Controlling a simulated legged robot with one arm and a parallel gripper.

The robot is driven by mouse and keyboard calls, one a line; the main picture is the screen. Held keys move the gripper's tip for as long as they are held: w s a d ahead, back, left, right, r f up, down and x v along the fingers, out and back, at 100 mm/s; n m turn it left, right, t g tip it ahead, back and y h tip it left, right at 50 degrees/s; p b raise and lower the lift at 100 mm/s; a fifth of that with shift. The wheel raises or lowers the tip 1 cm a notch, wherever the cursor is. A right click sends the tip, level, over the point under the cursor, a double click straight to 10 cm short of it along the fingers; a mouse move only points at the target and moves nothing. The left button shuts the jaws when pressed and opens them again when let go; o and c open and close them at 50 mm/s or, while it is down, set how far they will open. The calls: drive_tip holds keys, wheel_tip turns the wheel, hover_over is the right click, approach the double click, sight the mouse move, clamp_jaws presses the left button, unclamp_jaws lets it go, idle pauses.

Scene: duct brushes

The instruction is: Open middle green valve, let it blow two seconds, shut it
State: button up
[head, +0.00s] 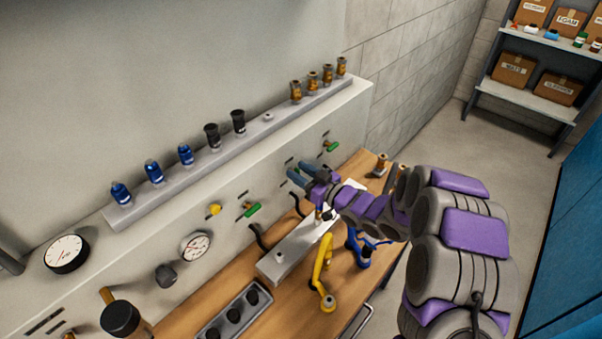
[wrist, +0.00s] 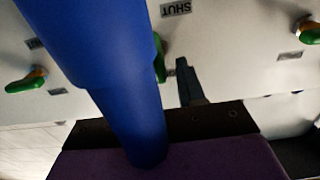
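The middle green valve handle (wrist: 160,58) shows as a sliver in the wrist view, mostly hidden behind a large blue shape (wrist: 110,70) close to the camera; I cannot tell what that shape is. A dark finger of mine (wrist: 188,82) stands just right of the handle, and whether it touches is unclear. In the head view my gripper (head: 299,174) is at the wall panel between the near green valve (head: 252,209) and the far green valve (head: 332,146). Its two prongs look apart, and they hide the middle valve. The other green handles also show in the wrist view, left (wrist: 25,83) and right (wrist: 309,34).
An upside-down "SHUT" label (wrist: 176,8) is above the middle handle. A yellow knob (head: 214,209) and a gauge (head: 196,246) are left of the valves.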

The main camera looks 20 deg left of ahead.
clamp_jaws()
idle(0.3)
drive_tip(key=shift+r+m+p, duration=0.1)
drive_tip(key=shift+m+p, duration=0.2)
drive_tip(key=shift+p, duration=0.4)
drive_tip(key=m+p, duration=0.2)
drive_tip(key=p, duration=0.1)
drive_tip(key=m+p, duration=0.2)
drive_tip(key=p, duration=0.2)
drive_tip(key=w+m+p, duration=0.1)
drive_tip(key=m+p, duration=0.1)
drive_tip(key=p, duration=0.1)
drive_tip(key=shift+d, duration=0.3)
drive_tip(key=m+p, duration=0.3)
drive_tip(key=shift+w+f+p, duration=0.2)
drive_tip(key=shift+f+p, duration=0.05)
drive_tip(key=shift+p, duration=0.05)
drive_tip(key=shift+w+d+f+m+p, duration=0.1)
drive_tip(key=shift+m+p, duration=0.3)
drive_tip(key=shift+m, duration=0.2)
drive_tip(key=shift+w+d+f+m+p, duration=0.1)
drive_tip(key=shift+m+p, duration=0.25)
drive_tip(key=shift+m, duration=0.25)
drive_tip(key=shift+f, duration=0.1)
